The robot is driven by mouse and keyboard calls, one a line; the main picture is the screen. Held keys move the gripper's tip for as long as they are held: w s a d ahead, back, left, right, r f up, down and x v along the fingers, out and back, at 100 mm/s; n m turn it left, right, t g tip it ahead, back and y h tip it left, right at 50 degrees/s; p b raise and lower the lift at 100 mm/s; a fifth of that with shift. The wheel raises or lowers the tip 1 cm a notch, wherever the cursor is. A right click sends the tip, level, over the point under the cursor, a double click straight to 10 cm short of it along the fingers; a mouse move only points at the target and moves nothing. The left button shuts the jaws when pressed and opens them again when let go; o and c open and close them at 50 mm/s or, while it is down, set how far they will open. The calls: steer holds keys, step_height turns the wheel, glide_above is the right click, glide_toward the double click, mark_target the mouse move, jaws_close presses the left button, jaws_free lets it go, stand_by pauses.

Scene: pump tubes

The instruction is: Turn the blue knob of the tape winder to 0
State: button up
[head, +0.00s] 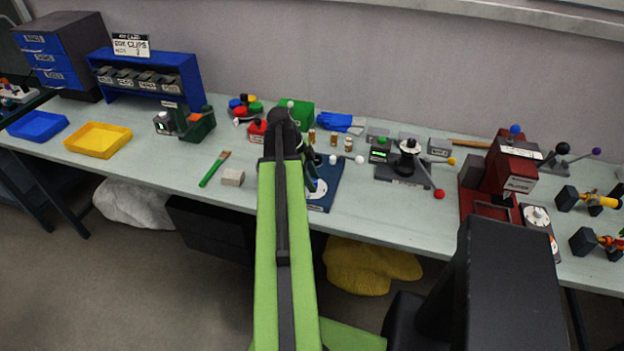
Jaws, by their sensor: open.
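A dark blue device base (332,180) lies at the front middle of the bench, with a pale round dial on it, partly hidden by my arm. I cannot read its label, so I cannot tell for sure that it is the tape winder. The knob and its setting are too small and too covered to make out. My gripper (312,174) is at the end of my green arm, over the left part of this base, and is open. My arm hides much of it, and I cannot tell whether its fingers touch the device.
Right of it stands a grey device (403,175) with red and yellow ball handles. Farther right is a red press (505,172) with a blue ball, beside a white dial (537,216). A green-handled brush (213,170) and a beige block (233,177) lie left of my arm.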

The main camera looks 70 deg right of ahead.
steer(key=m+y, duration=0.1)
steer(key=m, duration=0.2)
steer(key=m+y, duration=0.1)
steer(key=m, duration=0.2)
steer(key=shift+d, duration=0.2)
steer(key=m+t+y, duration=0.1)
steer(key=m+y, duration=0.1)
steer(key=m, duration=0.2)
steer(key=shift+a+m, duration=0.1)
steer(key=shift+m, duration=0.2)
jaws_close()
steer(key=shift+a+n+h, duration=0.15)
steer(key=shift+n+h, duration=0.35)
steer(key=shift+n, duration=1.2)
